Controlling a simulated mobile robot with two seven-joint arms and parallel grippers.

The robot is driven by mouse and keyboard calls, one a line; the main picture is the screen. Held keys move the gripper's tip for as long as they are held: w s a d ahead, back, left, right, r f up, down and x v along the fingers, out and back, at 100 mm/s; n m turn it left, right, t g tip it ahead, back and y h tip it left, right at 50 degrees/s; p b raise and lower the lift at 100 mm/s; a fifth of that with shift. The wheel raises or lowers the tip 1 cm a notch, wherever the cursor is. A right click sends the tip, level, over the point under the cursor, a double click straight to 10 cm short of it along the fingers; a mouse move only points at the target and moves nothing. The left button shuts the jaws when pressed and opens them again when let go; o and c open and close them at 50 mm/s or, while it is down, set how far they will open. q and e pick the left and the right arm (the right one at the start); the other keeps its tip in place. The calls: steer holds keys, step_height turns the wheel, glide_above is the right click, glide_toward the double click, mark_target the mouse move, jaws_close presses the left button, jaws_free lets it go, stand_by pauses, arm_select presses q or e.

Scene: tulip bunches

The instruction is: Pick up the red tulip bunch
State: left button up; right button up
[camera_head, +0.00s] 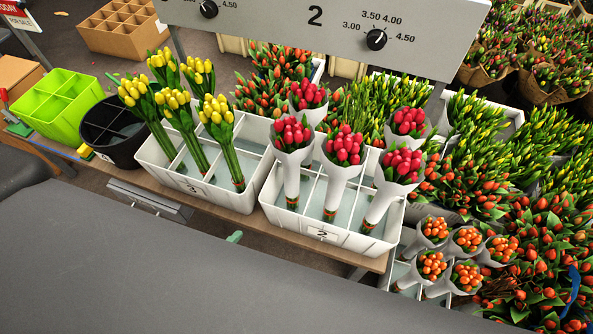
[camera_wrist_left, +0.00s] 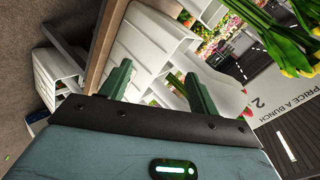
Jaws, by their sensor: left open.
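Several red tulip bunches stand in white paper in a white divided crate (camera_head: 322,234). The front row has a left bunch (camera_head: 291,150), a middle bunch (camera_head: 342,150) and a right bunch (camera_head: 399,170), stems down and leaning. In the left wrist view, the two green fingers of my left gripper (camera_wrist_left: 156,76) are spread with nothing held between them. White crate walls (camera_wrist_left: 150,40) lie beyond. In the head view only a small green fingertip (camera_head: 235,237) shows in front of the crates; a dark grey shape hides the rest. My right gripper is not in view.
Yellow tulip bunches (camera_head: 217,112) stand in the white crate to the left. A black bin (camera_head: 113,128) and lime-green crate (camera_head: 60,104) are further left. A grey price board (camera_head: 340,45) hangs behind. Orange bunches (camera_head: 432,264) crowd the right.

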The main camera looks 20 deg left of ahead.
mark_target(288, 170)
arm_select(q)
steer(key=w+d+r+m+t+b, duration=0.1)
steer(key=w+m+t+b, duration=0.1)
steer(key=w+m, duration=0.3)
steer(key=w+d+r+m+t+h+b, duration=0.1)
steer(key=w+r+m+t+b, duration=0.1)
steer(key=w+m, duration=0.4)
steer(key=w+d+r+m+t+h+b, duration=0.1)
steer(key=w+m, duration=0.5)
steer(key=m, duration=0.6)
steer(key=shift+w+d+r+t+b, duration=0.1)
steer(key=shift+d+r+t+b, duration=0.3)
steer(key=shift+b, duration=1)
steer(key=shift+w+r+p, duration=0.2)
steer(key=shift+w+p, duration=0.15)
steer(key=shift+w, duration=0.65)
steer(key=shift+w+f, duration=0.1)
steer(key=shift+w, duration=0.2)
steer(key=shift+w+d+p, duration=0.15)
steer(key=shift+w+d, duration=0.1)
steer(key=shift+w, duration=0.6)
steer(key=shift+w+d+p, duration=0.1)
steer(key=shift+w+d, duration=0.15)
steer(key=shift+w, duration=0.55)
steer(key=shift+w+d+p, duration=0.15)
steer(key=shift+w+d, duration=0.1)
steer(key=shift+w, duration=0.6)
steer(key=shift+c, duration=0.2)
